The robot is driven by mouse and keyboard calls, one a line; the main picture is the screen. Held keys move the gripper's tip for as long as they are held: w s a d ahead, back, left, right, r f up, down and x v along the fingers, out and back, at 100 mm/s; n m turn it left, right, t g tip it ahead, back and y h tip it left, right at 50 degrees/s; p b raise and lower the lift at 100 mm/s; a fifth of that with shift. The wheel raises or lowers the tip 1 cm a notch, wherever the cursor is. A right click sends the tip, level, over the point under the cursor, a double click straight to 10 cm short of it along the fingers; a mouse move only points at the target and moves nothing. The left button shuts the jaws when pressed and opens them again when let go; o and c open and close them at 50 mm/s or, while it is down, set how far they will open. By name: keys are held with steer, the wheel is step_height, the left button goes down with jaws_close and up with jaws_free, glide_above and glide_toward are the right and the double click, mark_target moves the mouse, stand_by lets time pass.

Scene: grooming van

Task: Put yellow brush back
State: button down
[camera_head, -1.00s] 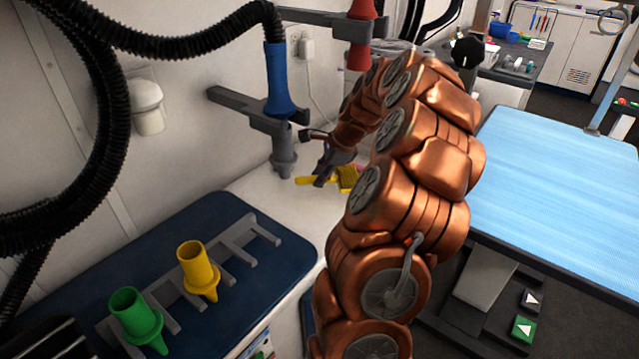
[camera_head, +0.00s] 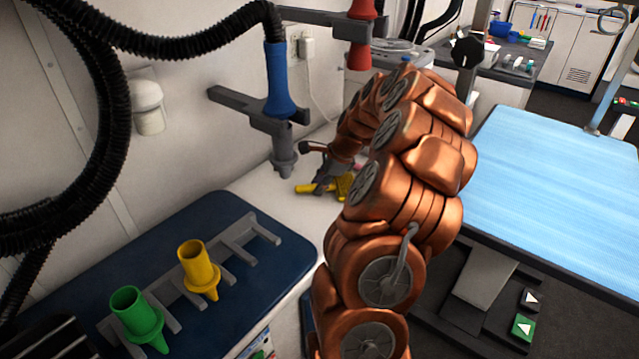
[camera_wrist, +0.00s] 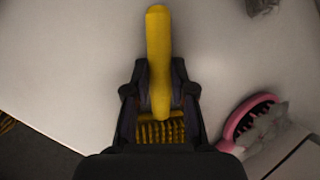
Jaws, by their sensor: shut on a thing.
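The yellow brush (camera_head: 305,188) lies on the white counter beside the wall. In the wrist view its plain yellow handle (camera_wrist: 158,50) points away from me, and its bristled head (camera_wrist: 160,131) is between my fingers. My gripper (camera_head: 325,184) is low over the counter and shut on the brush near where handle and head meet. It also shows in the wrist view (camera_wrist: 160,95), with one finger on each side of the brush. I cannot tell whether the brush is touching the counter.
A pink brush (camera_wrist: 248,118) lies close at the right in the wrist view. A blue nozzle (camera_head: 279,85) in a grey wall bracket hangs above the counter. A blue mat (camera_head: 225,215) holds a grey rack with yellow (camera_head: 198,262) and green (camera_head: 135,315) nozzles. A blue grooming table (camera_head: 560,180) stands right.

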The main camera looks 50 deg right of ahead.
steer(key=shift+f, duration=0.2)
steer(key=c, duration=1)
jaws_free()
steer(key=shift+f, duration=0.1)
steer(key=shift+r, duration=0.65)
steer(key=v, duration=1.1)
steer(key=shift+s+d+r, duration=0.1)
steer(key=shift+s+r, duration=0.05)
steer(key=shift+r, duration=0.05)
